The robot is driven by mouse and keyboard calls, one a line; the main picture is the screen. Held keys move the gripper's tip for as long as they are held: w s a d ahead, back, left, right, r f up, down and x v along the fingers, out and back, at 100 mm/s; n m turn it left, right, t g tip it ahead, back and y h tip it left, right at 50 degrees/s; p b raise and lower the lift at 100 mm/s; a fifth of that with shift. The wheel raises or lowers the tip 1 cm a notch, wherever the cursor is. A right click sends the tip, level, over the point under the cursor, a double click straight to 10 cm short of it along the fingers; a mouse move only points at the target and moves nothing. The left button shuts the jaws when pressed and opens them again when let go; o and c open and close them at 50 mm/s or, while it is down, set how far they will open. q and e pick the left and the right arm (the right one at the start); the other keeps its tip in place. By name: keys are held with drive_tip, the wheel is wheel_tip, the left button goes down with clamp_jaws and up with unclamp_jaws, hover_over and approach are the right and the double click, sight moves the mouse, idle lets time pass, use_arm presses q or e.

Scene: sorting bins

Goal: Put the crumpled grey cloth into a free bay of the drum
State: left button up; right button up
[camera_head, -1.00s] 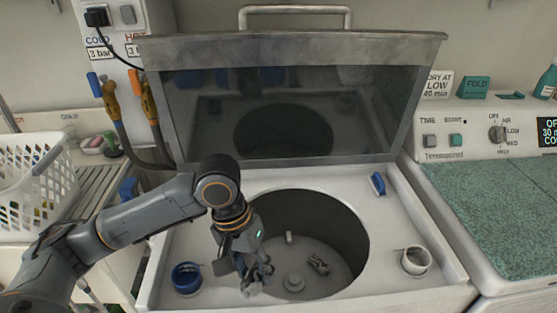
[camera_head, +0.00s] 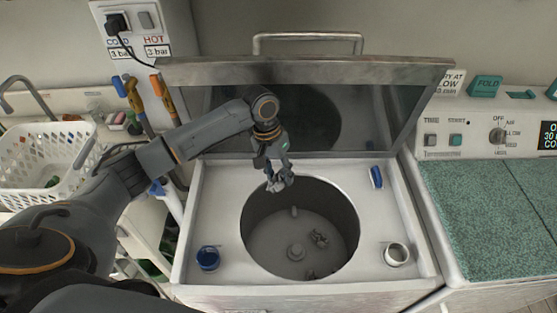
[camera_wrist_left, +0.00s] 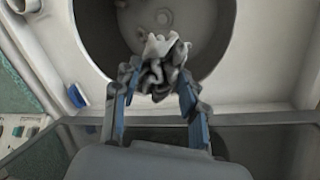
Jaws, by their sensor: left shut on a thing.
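My left gripper (camera_head: 279,180) is over the back rim of the round drum (camera_head: 256,228), which is set in a white machine top. In the left wrist view the gripper (camera_wrist_left: 158,88) is shut on the crumpled grey cloth (camera_wrist_left: 160,72), which sticks out past the fingertips over the drum opening. In the head view the cloth (camera_head: 283,180) is a small grey bunch at the fingertips. My right gripper is not in view.
The raised lid (camera_head: 355,66) stands close behind the arm. A blue cup (camera_head: 208,258) and a white cup (camera_head: 396,254) flank the drum. A blue clip (camera_head: 376,176) lies at the back right. A white basket (camera_head: 40,150) is at left.

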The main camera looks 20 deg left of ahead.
use_arm(q)
drive_tip(key=shift+w, duration=0.1)
drive_tip(key=shift+f, duration=0.15)
wheel_tip(320, 180, down, 4)
drive_tip(key=shift+a+r+b, duration=0.1)
drive_tip(key=shift+r+b, duration=0.05)
drive_tip(key=shift+b, duration=0.55)
drive_tip(key=a+b+x, duration=0.3)
drive_tip(key=b+x, duration=0.6)
drive_tip(key=x, duration=0.5)
drive_tip(key=a+f+b+x, duration=0.1)
drive_tip(key=a+b+x, duration=0.2)
drive_tip(key=b+x, duration=0.6)
drive_tip(key=shift+x, duration=2.85)
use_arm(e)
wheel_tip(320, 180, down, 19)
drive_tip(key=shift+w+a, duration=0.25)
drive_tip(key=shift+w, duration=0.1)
use_arm(q)
drive_tip(key=shift+w, duration=0.2)
drive_tip(key=o, duration=1.1)
drive_tip(key=shift+o, duration=0.2)
